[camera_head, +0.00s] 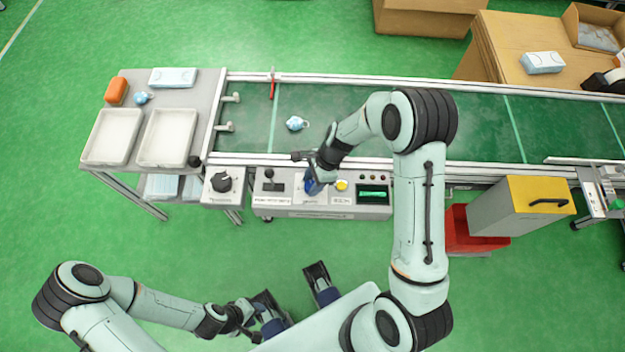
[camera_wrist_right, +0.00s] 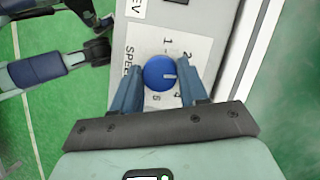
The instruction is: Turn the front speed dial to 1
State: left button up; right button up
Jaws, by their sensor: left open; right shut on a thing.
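The front speed dial is a round blue knob (camera_wrist_right: 159,73) with a white line on it, on a white panel marked SPEED with numbers around it. In the right wrist view the line points to the right, away from the 1. My right gripper (camera_wrist_right: 160,88) is shut on the dial, one blue finger on each side. In the head view the right gripper (camera_head: 312,184) reaches down to the control box (camera_head: 275,201) and hides the dial. My left gripper (camera_head: 244,322) is low, open and away from the box; its fingertips are hard to make out.
The box also has a black lever (camera_head: 269,174), a yellow button (camera_head: 342,185) and a green display (camera_head: 372,194). A black rotary switch (camera_head: 222,181) is left of it.

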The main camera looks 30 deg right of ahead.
jog(key=n+g+p, duration=0.1)
jog(key=n, duration=0.1)
jog(key=shift+w+r+n, duration=0.1)
jog(key=shift+n, duration=0.3)
jog(key=n+g, duration=0.1)
jog(key=n, duration=0.1)
jog(key=n+g+h+p, duration=0.1)
jog(key=n, duration=0.2)
jog(key=shift+w+a+p, duration=0.1)
jog(key=shift+p, duration=0.2)
jog(key=n+g+h, duration=0.1)
jog(key=n, duration=0.3)
jog(key=shift+a+n+g+h, duration=0.1)
jog(key=shift+n+g+h, duration=0.45)
jog(key=shift+n, duration=1.45)
jog(key=shift+h, duration=0.25)
jog(key=o, duration=1)
jog(key=shift+o, duration=0.2)
jog(key=p+v, duration=0.1)
jog(key=v, duration=1.2)
jog(key=shift+r, duration=0.15)
